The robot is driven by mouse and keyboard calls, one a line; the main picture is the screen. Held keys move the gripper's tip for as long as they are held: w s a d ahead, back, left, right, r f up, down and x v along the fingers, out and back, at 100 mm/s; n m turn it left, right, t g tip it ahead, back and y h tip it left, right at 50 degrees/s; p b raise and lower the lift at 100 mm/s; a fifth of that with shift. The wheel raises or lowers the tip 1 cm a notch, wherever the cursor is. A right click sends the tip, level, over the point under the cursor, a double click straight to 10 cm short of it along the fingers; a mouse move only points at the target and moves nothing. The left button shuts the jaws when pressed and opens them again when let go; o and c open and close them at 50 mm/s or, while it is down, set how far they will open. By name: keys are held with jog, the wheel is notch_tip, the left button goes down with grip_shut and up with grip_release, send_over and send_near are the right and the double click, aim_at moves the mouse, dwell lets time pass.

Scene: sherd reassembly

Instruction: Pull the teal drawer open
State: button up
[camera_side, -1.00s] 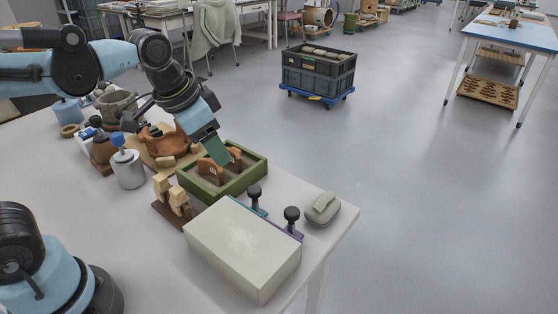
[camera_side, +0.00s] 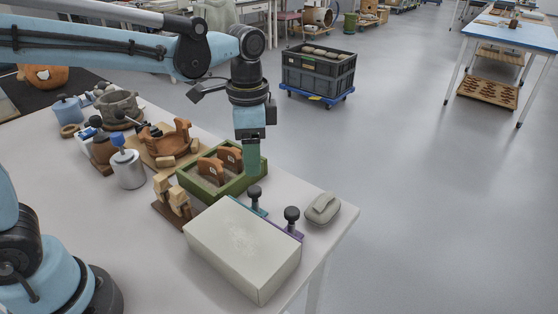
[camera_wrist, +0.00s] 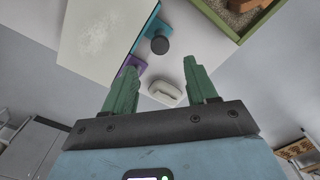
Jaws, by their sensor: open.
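The teal drawer (camera_side: 259,209) shows only as a thin front edge on the far side of a white box (camera_side: 240,245), with a black round knob (camera_side: 254,193) standing out from it. In the wrist view the teal drawer front (camera_wrist: 150,24) and its knob (camera_wrist: 160,45) lie above the fingers. My gripper (camera_side: 252,168) points down over the right corner of the green tray, behind the knob and apart from it. In the wrist view its two green fingers (camera_wrist: 160,84) are spread with nothing between them.
A purple drawer front (camera_side: 297,235) with a black knob (camera_side: 292,215) sits beside the teal one. The green tray (camera_side: 208,199) holds sherds upright. A wooden stand (camera_side: 172,206) is left of the box.

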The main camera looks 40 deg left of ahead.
aim_at(255, 188)
jog(key=shift+f, duration=4)
jog(key=shift+c, duration=0.4)
grip_shut()
